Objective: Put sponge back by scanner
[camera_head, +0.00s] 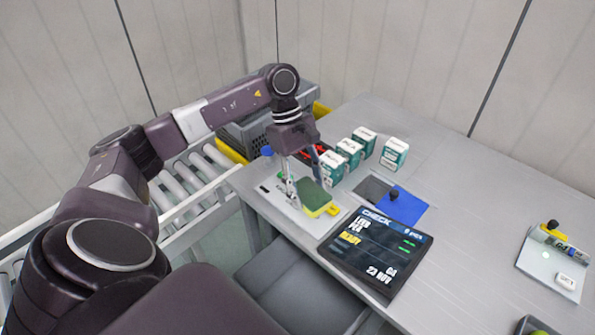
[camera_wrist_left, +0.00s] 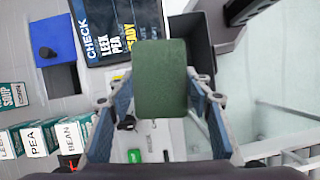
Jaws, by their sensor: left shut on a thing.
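The sponge (camera_head: 316,198), green on top with a yellow layer below, is in my left gripper (camera_head: 308,187) over a white mat (camera_head: 272,194) at the table's near left edge. In the left wrist view the green face of the sponge (camera_wrist_left: 161,78) sits between the two blue-padded fingers of my left gripper (camera_wrist_left: 160,95). I cannot tell whether the sponge touches the mat. A yellow thing (camera_head: 333,210) shows just beside the sponge, partly hidden. I cannot make out a scanner for sure. My right gripper is not in view.
A black CHECK board (camera_head: 376,252) lies right of the mat. Another white mat with small items (camera_head: 549,263) is at the right. A roller conveyor (camera_head: 190,188) runs left; the table's middle right is clear.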

